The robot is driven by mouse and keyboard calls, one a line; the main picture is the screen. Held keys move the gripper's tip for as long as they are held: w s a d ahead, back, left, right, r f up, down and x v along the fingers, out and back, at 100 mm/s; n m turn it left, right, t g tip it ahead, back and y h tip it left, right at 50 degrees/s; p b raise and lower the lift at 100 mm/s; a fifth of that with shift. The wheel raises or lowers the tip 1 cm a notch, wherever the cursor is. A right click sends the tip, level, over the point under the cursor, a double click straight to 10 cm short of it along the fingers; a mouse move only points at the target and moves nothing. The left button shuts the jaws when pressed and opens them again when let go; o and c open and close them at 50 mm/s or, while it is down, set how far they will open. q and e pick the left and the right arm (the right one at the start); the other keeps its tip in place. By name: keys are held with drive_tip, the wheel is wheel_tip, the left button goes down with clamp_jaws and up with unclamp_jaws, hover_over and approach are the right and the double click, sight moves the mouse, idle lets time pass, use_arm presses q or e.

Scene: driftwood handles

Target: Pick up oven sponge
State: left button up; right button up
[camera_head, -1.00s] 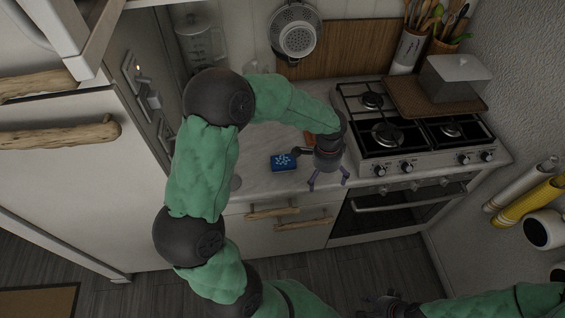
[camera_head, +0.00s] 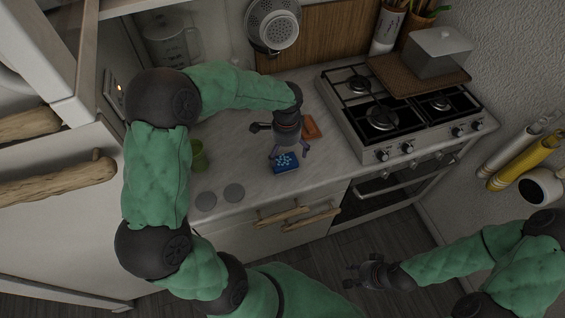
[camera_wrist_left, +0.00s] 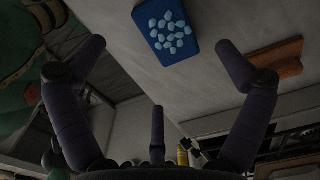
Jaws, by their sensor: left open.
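A blue block with pale blue spots (camera_head: 285,167), which looks like a sponge, lies flat on the counter near its front edge. It also shows at the top of the left wrist view (camera_wrist_left: 182,50). A flat orange-brown piece (camera_head: 311,127) lies behind it to the right, near the stove, and shows at the right of the wrist view (camera_wrist_left: 285,58). I cannot tell for certain which is the oven sponge. My left gripper (camera_head: 289,152) is open and empty, pointing down just above the blue block. My right gripper (camera_head: 348,276) is open and empty, low in front of the cabinets.
The gas stove (camera_head: 400,110) stands right of the counter (camera_head: 240,140). Driftwood handles (camera_head: 284,215) stick out from the drawers below. A tall cabinet (camera_head: 50,215) closes off the left.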

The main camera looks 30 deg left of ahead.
sight(286, 163)
use_arm(q)
wheel_tip(286, 163, down, 8)
drive_tip(key=shift+a+r+b, duration=0.1)
drive_tip(key=shift+b, duration=0.55)
drive_tip(key=c, duration=1)
